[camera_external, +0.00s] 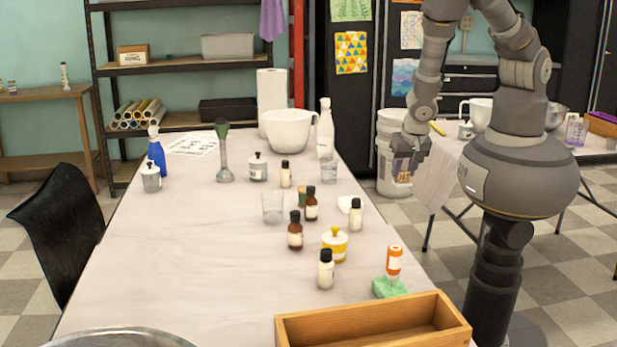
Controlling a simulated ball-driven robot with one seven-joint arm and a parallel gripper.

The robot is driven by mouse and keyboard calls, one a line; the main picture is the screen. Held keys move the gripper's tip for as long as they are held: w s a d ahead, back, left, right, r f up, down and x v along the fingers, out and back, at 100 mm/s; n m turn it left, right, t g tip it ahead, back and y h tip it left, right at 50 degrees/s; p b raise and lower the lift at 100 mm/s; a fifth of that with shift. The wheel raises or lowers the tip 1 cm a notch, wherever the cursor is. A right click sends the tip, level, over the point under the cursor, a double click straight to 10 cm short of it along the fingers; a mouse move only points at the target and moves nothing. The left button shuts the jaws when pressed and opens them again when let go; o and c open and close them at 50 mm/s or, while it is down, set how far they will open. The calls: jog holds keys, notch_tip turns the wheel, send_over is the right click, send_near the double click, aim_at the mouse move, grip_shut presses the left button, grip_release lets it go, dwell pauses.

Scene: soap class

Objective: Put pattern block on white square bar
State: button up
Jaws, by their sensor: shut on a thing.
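My gripper (409,152) is at the right of the picture, beside the long table's right edge and in front of a white bucket. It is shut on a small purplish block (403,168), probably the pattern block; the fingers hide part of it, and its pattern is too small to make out. A small flat white piece (346,203), likely the white square bar, lies near the right edge of the long table.
The table's left middle is clear.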

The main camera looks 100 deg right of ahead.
jog(key=w+d, duration=0.1)
jog(key=w, duration=0.3)
jog(key=w+d+f+b, duration=0.1)
jog(key=w, duration=0.4)
jog(key=w+d+b, duration=0.1)
jog(key=w, duration=0.3)
jog(key=shift+w+d+f, duration=0.1)
jog(key=shift+w+f, duration=0.15)
jog(key=shift+w, duration=0.1)
notch_tip(320, 180, down, 4)
jog(key=shift+r+b, duration=0.2)
jog(key=shift+b, duration=0.9)
jog(key=shift+s+r, duration=0.1)
jog(key=shift+r, duration=0.05)
jog(key=o, duration=1)
jog(key=p+v, duration=0.4)
jog(key=v, duration=0.8)
